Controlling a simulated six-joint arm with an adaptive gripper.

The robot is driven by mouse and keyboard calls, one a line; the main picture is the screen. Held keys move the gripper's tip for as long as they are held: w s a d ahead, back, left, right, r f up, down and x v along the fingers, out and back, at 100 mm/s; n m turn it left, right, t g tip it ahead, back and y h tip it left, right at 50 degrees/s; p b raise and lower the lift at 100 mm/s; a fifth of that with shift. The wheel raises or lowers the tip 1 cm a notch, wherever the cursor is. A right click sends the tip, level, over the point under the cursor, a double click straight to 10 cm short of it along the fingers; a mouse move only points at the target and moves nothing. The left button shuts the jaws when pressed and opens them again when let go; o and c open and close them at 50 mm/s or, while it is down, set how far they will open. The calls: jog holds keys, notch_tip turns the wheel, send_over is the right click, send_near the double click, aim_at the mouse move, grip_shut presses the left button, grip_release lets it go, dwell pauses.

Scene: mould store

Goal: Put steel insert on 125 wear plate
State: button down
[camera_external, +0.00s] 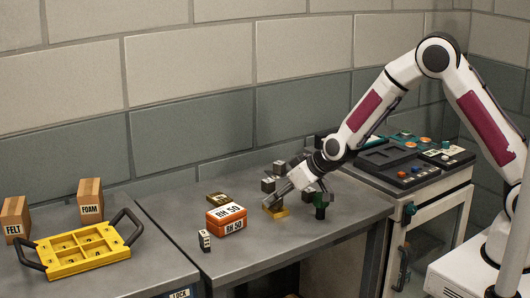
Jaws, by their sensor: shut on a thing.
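My gripper (274,202) is low over the bench in the middle of the external view, tilted down to the left. It is shut on a small dark grey piece, apparently the steel insert, mostly hidden by the fingers. A brass-coloured plate (279,211) lies directly under the fingertips; I cannot tell whether the held piece touches it. Another brass-coloured plate (217,198) with a dark marking lies to the left, behind the orange box. The markings on both plates are too small to read, so I cannot tell which is the 125 wear plate.
An orange box (226,221) marked RH 50 and a small labelled block (204,240) stand left of my gripper. Grey blocks (280,167) stand behind it, and a dark green piece (320,207) to its right. A yellow tray (84,262) is at far left.

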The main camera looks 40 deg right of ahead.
jog(key=c, duration=1.8)
grip_release()
jog(key=shift+o, duration=0.2)
jog(key=shift+r, duration=0.1)
jog(key=shift+s+d+r, duration=0.15)
jog(key=shift+s+r, duration=0.2)
jog(key=shift+r, duration=0.1)
jog(key=v, duration=1)
jog(key=shift+s+r, duration=0.2)
jog(key=shift+s, duration=0.15)
jog(key=shift+d+r, duration=0.1)
